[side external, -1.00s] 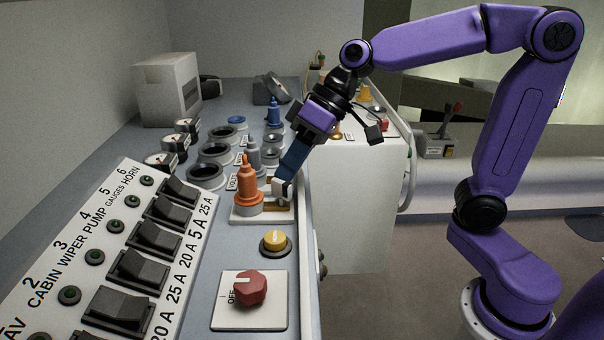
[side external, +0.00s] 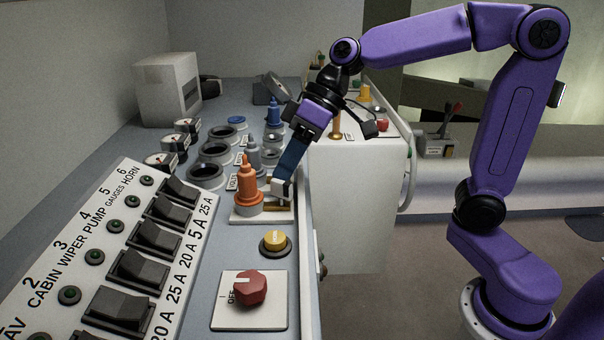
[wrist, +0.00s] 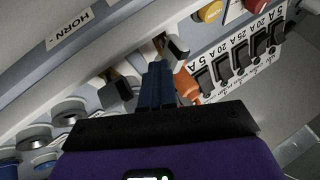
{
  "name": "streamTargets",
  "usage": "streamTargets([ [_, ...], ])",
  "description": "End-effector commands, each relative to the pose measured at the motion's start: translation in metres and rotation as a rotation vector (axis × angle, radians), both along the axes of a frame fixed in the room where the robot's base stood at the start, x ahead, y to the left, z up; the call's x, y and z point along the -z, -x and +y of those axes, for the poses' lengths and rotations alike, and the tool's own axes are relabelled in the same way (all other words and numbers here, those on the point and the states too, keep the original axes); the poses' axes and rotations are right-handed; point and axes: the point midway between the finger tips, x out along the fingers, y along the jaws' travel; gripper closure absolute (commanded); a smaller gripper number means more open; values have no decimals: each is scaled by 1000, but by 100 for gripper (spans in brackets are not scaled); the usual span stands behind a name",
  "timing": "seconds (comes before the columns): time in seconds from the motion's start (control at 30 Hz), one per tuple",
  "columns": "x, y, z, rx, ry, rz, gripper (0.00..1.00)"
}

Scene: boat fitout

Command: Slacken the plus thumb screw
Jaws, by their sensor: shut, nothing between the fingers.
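An orange ribbed plug (side external: 247,188) stands upright on a pale plate (side external: 262,216) near the counter's front edge. Beside it are brass strips and a pale grey block (side external: 281,188). The wrist view shows two dark-and-pale blocks, one left (wrist: 118,90) and one upper right (wrist: 175,47) of my fingertips, with brass beside them. No plus mark is readable, so I cannot tell which part is the plus thumb screw. My gripper (side external: 284,178) is shut and empty, pointing down at the grey block; contact is unclear. In the wrist view my shut gripper (wrist: 157,68) hides part of the orange plug (wrist: 186,84).
A yellow button (side external: 275,239) and a red rotary knob (side external: 250,288) sit nearer the camera. A switch panel (side external: 190,235) lies left. Round sockets (side external: 210,175) and blue (side external: 273,112) and grey plugs stand behind. Free room lies right of the counter edge.

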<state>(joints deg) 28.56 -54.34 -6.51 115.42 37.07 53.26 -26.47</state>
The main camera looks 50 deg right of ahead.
Motion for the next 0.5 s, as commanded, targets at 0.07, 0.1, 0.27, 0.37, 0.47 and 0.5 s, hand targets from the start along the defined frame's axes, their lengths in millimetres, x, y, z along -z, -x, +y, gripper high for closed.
streamTargets([
  [0.07, 0, 0, 1, -16, -2, 0, 100],
  [0.1, 0, 0, 2, -23, -1, 1, 100],
  [0.27, 0, -1, 2, -53, -1, 2, 100],
  [0.37, 0, -1, 3, -72, -1, 1, 100],
  [0.47, 0, -2, 3, -91, -2, 2, 100],
  [0.5, 0, -2, 3, -99, -2, 1, 100],
])
